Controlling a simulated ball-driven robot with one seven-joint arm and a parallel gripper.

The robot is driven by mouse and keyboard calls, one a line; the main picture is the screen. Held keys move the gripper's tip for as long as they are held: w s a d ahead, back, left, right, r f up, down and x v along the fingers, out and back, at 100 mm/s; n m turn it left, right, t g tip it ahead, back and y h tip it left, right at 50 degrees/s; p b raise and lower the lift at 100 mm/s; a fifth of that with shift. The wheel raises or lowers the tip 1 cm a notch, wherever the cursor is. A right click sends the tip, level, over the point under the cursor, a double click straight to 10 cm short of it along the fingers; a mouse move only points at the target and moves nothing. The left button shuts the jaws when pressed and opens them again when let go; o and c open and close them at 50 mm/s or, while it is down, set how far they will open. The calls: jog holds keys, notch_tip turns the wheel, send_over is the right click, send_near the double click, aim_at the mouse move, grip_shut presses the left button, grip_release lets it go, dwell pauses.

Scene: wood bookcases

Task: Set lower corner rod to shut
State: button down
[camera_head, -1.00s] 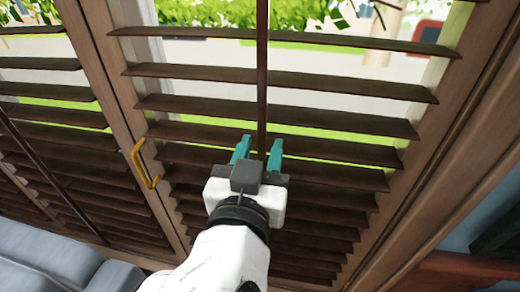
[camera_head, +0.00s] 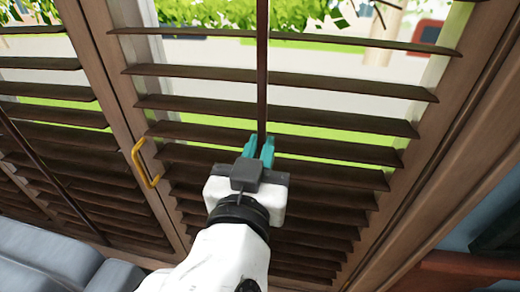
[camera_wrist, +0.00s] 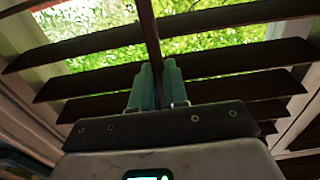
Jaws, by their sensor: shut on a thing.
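A dark vertical tilt rod (camera_head: 262,70) runs down the middle of the right shutter panel, in front of its brown slats (camera_head: 300,127). It also shows in the wrist view (camera_wrist: 149,30), leading down to my fingertips. My gripper (camera_head: 259,145) has its teal fingers closed together on the rod, with only a narrow gap between them; they also show in the wrist view (camera_wrist: 158,75). The slats are tilted with gaps between them, and bright greenery shows through the upper ones. The rod's lower part is hidden behind my gripper and arm.
A yellow handle (camera_head: 146,164) is on the panel's left frame. A second shutter panel (camera_head: 45,140) with its own rod stands at left. A grey-blue cushioned seat (camera_head: 50,258) is at lower left. A wooden frame (camera_head: 440,175) borders the right side.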

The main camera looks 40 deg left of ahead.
aim_at(261, 125)
jog(key=shift+w+a+r+p, duration=0.1)
jog(key=shift+w+r+p, duration=0.2)
jog(key=shift+r, duration=0.45)
jog(key=shift+w+a+r+p, duration=0.1)
jog(key=shift+r+p, duration=0.3)
jog(key=shift+r, duration=0.3)
jog(key=shift+w+a+r+p, duration=0.15)
jog(key=shift+r+p, duration=0.2)
jog(key=shift+r, duration=0.4)
jog(key=c, duration=1.1)
grip_release()
jog(key=shift+c, duration=0.2)
jog(key=shift+f, duration=0.1)
jog(key=b+v, duration=0.2)
jog(key=v, duration=0.8)
jog(key=shift+s, duration=0.3)
jog(key=shift+d, duration=0.15)
